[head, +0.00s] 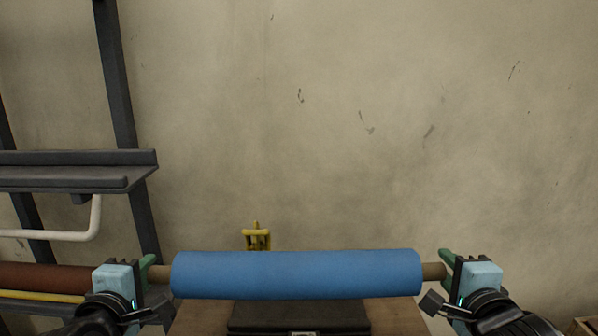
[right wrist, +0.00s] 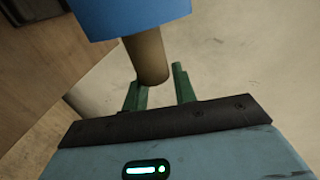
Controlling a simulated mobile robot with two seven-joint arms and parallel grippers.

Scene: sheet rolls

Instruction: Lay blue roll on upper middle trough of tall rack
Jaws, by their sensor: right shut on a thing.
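The blue roll (head: 296,274) lies level across the lower middle of the head view, with a brown core sticking out at both ends. My left gripper (head: 147,268) is at the left core end, its green fingers shut on it. My right gripper (head: 446,266) is shut on the right core end. In the right wrist view the core (right wrist: 150,57) reaches between the green fingers of this gripper (right wrist: 160,92), below the blue sheet (right wrist: 130,15). A dark rack (head: 120,80) stands at the left, only partly in view, with a trough-like shelf (head: 75,172). Its upper middle trough cannot be made out.
A white bent pipe (head: 95,218) hangs under the shelf. A red-brown roll (head: 45,278) and a yellow bar (head: 40,296) are lower left. A yellow fixture (head: 256,240) shows behind the blue roll. A wooden surface (head: 398,316) lies below it. The wall (head: 350,120) ahead is bare.

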